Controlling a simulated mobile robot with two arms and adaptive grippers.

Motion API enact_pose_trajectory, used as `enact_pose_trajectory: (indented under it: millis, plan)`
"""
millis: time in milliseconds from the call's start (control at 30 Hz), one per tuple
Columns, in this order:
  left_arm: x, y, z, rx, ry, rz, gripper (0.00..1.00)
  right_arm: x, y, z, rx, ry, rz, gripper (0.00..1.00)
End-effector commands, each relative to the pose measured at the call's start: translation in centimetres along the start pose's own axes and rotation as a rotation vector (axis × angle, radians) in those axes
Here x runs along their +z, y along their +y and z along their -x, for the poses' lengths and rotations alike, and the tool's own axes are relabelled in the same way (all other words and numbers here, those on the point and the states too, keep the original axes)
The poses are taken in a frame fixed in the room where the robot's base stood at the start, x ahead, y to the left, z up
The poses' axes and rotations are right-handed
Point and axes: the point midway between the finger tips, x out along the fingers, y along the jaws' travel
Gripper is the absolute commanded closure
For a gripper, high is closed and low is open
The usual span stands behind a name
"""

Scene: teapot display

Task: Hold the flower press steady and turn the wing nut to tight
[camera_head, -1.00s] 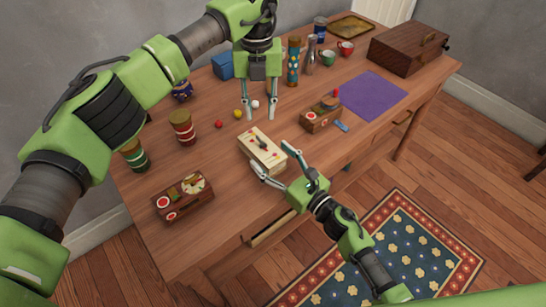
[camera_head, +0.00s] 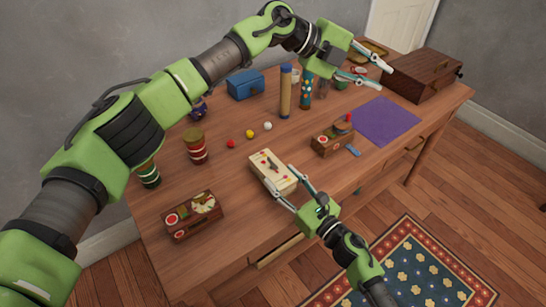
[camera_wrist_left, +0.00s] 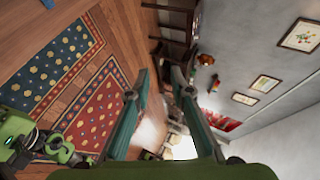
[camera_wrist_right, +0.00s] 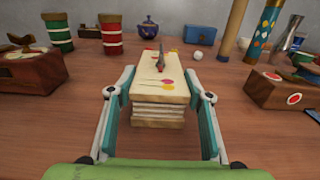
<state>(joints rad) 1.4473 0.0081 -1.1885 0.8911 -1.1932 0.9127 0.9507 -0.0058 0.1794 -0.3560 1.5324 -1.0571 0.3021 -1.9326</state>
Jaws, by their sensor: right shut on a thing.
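The flower press (camera_head: 286,183), a cream block with pressed flowers on top and layered sheets below, lies flat on the wooden table. In the right wrist view the press (camera_wrist_right: 160,92) sits between my right fingers. A dark grey wing nut (camera_wrist_right: 161,62) stands up on its top; its tightness cannot be told. My right gripper (camera_head: 280,176) is shut on the near end of the press. My left gripper (camera_head: 386,82) is open and empty, up at the table's back right, away from the press. The left wrist view shows nothing between its fingers.
Small balls (camera_head: 250,133) lie behind the press. Wooden boxes stand left (camera_head: 195,220) and right (camera_head: 328,146) of it. Striped tins (camera_head: 195,148), a blue box (camera_head: 245,84) and tall cylinders (camera_head: 285,95) stand farther back. A purple cloth (camera_head: 386,122) and brown case (camera_head: 424,76) are at right.

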Motion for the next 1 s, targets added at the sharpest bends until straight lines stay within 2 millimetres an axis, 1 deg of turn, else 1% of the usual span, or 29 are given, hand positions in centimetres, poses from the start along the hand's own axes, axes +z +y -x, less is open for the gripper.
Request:
enact_pose_trajectory:
  millis: [33, 67, 100, 167, 200, 267, 300, 333, 400, 467, 500, 567, 600, 667, 700, 767, 833, 867, 900, 967, 1000]
  plan:
    - [0.2, -2.7, 0.1, -0.106, -0.004, 0.061, 0.79, 0.0, 0.0, 0.0, -0.001, 0.001, 0.0, 0.84]
    - [0.4, -4.4, 0.4, -0.174, -0.007, 0.102, 0.79, 0.0, 0.0, 0.0, -0.001, 0.001, 0.0, 0.84]
    - [0.8, -6.5, 0.9, -0.262, -0.013, 0.162, 0.79, 0.0, 0.0, 0.0, -0.001, 0.001, 0.0, 0.84]
    - [1.8, -9.6, 2.0, -0.391, -0.024, 0.255, 0.79, 0.0, 0.0, 0.0, -0.001, 0.001, 0.0, 0.84]
    - [2.6, -11.3, 2.8, -0.473, -0.032, 0.322, 0.79, 0.0, -0.1, 0.0, -0.001, 0.001, 0.0, 0.84]
    - [4.1, -13.6, 4.3, -0.593, -0.049, 0.426, 0.79, 0.0, -0.1, 0.0, -0.001, 0.001, 0.0, 0.84]
    - [5.2, -14.8, 5.5, -0.668, -0.06, 0.5, 0.79, 0.0, -0.1, 0.0, -0.001, 0.001, 0.0, 0.84]
    - [6.2, -15.6, 6.3, -0.724, -0.07, 0.557, 0.79, 0.0, -0.1, 0.0, -0.001, 0.001, 0.0, 0.84]
    - [8.6, -16.9, 8.4, -0.848, -0.097, 0.696, 0.79, 0.0, -0.1, 0.0, -0.001, 0.001, 0.0, 0.84]
    - [10.8, -17.3, 10.2, -0.946, -0.126, 0.82, 0.79, 0.0, -0.1, 0.0, -0.001, 0.001, 0.0, 0.84]
    - [12.3, -17.3, 11.3, -1.006, -0.147, 0.905, 0.79, 0.0, -0.1, 0.0, -0.001, 0.001, 0.0, 0.84]
    - [14.6, -16.7, 12.9, -1.09, -0.183, 1.037, 0.79, 0.0, -0.1, 0.0, -0.001, 0.001, 0.0, 0.84]
    - [16.0, -16.0, 13.8, -1.142, -0.21, 1.127, 0.79, 0.0, -0.1, 0.0, -0.001, 0.001, 0.0, 0.84]
    - [18.1, -14.5, 15.0, -1.211, -0.254, 1.266, 0.79, 0.0, -0.1, 0.0, -0.001, 0.001, 0.0, 0.84]
    - [19.3, -13.2, 15.7, -1.251, -0.288, 1.361, 0.79, 0.0, -0.1, 0.0, -0.001, 0.001, 0.0, 0.84]
    - [20.9, -10.9, 16.4, -1.301, -0.343, 1.504, 0.79, 0.0, -0.1, 0.0, -0.001, 0.001, 0.0, 0.84]
    - [22.4, -7.7, 16.9, -1.346, -0.417, 1.673, 0.79, 0.0, -0.1, 0.0, -0.001, 0.001, 0.0, 0.84]
    - [22.8, -6.2, 16.9, -1.359, -0.452, 1.746, 0.79, 0.0, -0.1, 0.0, -0.001, 0.001, 0.0, 0.84]
    - [23.2, -4.2, 17.0, -1.371, -0.503, 1.842, 0.79, 0.0, -0.1, 0.0, -0.001, 0.001, 0.0, 0.84]
    - [23.3, -1.0, 16.8, -1.378, -0.584, 1.987, 0.79, 0.0, -0.1, 0.0, -0.001, 0.001, 0.0, 0.84]
    - [23.1, 1.1, 16.6, -1.372, -0.644, 2.082, 0.79, 0.0, -0.1, 0.0, -0.001, 0.001, 0.0, 0.84]
